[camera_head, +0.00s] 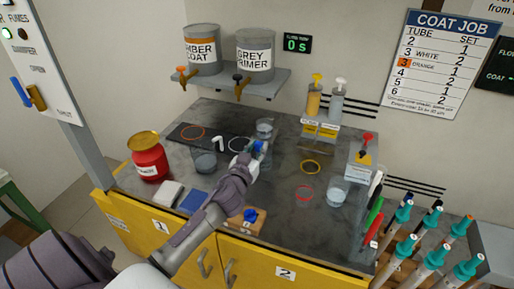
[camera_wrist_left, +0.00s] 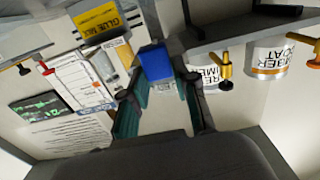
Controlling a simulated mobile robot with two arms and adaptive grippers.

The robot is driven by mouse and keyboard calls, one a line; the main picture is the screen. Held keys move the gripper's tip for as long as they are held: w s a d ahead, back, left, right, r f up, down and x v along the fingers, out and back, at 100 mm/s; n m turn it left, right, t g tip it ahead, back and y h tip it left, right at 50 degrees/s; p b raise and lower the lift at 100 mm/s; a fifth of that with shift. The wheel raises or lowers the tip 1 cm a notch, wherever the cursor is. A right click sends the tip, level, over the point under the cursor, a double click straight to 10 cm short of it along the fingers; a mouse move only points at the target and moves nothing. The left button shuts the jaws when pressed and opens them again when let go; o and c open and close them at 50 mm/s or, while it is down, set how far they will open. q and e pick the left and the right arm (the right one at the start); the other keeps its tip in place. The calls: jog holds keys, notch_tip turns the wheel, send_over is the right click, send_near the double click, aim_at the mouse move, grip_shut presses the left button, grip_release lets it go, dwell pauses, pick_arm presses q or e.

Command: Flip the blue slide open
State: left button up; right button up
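A blue slide (camera_head: 20,92) sits beside an orange-brown one on the white wall panel at the far left, well away from my left gripper. My left gripper (camera_head: 254,151) is over the back middle of the bench. A small blue piece (camera_head: 258,146) shows at its fingertips. In the left wrist view, a blue block (camera_wrist_left: 155,60) with a greyish lower part lies between or just beyond the parted fingers (camera_wrist_left: 160,95). I cannot tell whether they touch it. My right gripper is not in view.
A red jar (camera_head: 149,157), a beaker (camera_head: 204,161) and a blue pad (camera_head: 194,202) stand left of my arm. A wooden block with a blue knob (camera_head: 250,215) is near the front edge. Pump bottles (camera_head: 313,100) and a shelf (camera_head: 222,80) are behind. Colored tubes (camera_head: 400,215) crowd the right.

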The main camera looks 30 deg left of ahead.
aim_at(259, 146)
pick_arm(q)
grip_shut()
jog(key=shift+v, duration=1.5)
jog(key=shift+f, duration=0.15)
jog(key=o, duration=0.6)
grip_release()
jog(key=shift+s, duration=0.15)
jog(key=shift+o, duration=0.2)
